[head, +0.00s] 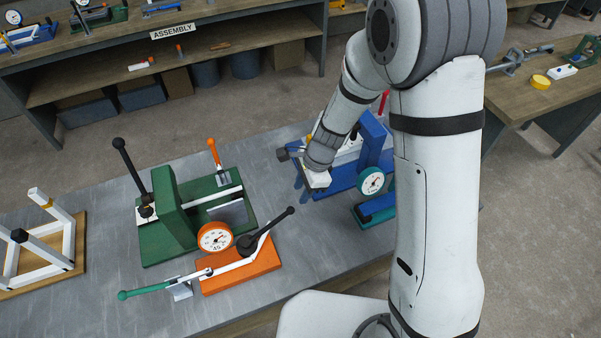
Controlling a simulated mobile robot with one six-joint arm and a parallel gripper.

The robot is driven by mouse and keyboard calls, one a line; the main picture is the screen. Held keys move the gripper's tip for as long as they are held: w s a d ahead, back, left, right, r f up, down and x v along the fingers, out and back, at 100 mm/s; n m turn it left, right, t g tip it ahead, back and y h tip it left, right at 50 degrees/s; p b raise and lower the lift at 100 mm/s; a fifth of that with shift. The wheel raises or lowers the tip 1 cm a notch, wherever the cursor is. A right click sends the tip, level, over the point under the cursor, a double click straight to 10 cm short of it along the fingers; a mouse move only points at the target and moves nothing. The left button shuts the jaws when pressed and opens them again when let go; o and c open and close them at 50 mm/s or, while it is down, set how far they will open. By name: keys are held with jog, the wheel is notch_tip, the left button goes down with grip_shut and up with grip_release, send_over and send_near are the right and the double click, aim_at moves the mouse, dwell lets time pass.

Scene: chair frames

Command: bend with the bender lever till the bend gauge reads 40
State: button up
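An orange bench tool (243,270), which looks like the bender, stands on the grey table. It carries a black lever (268,234) with a knob that points up and right, and a white bar lies along it toward a green-tipped handle (150,291). A round orange-rimmed gauge (215,237) stands at its back left; its reading is too small to tell. My gripper (311,187) points down beside the blue tool, behind and right of the orange tool and apart from its lever. Its fingertips are small and partly hidden, so its opening is unclear.
A green press (170,215) with a black lever and an orange handle stands left of the orange tool. The blue tool (372,146) and a teal-rimmed gauge (371,181) are partly behind my arm. A white frame (68,243) stands on a wooden board at the left.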

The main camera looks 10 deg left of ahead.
aim_at(292, 208)
jog(key=shift+m, duration=0.3)
jog(key=b+x, duration=0.4)
jog(key=x, duration=0.5)
jog(key=shift+a+f, duration=0.15)
jog(key=shift+f, duration=0.15)
jog(key=shift+r+p, duration=0.45)
jog(key=shift+c, duration=0.7)
jog(key=c, duration=0.4)
jog(key=shift+o, duration=0.2)
jog(key=shift+s+d+b, duration=0.6)
jog(key=shift+s+d, duration=0.1)
jog(key=shift+s, duration=0.2)
jog(key=shift+s+d+b, duration=0.6)
jog(key=shift+s+d, duration=0.1)
jog(key=shift+s, duration=0.3)
jog(key=shift+s+d, duration=0.15)
jog(key=shift+s, duration=0.05)
jog(key=shift+s+d+b, duration=0.3)
jog(key=shift+s+b, duration=0.25)
jog(key=shift+s, duration=0.35)
jog(key=shift+s+d+b, duration=0.35)
jog(key=shift+s+b, duration=0.15)
jog(key=shift+s, duration=0.4)
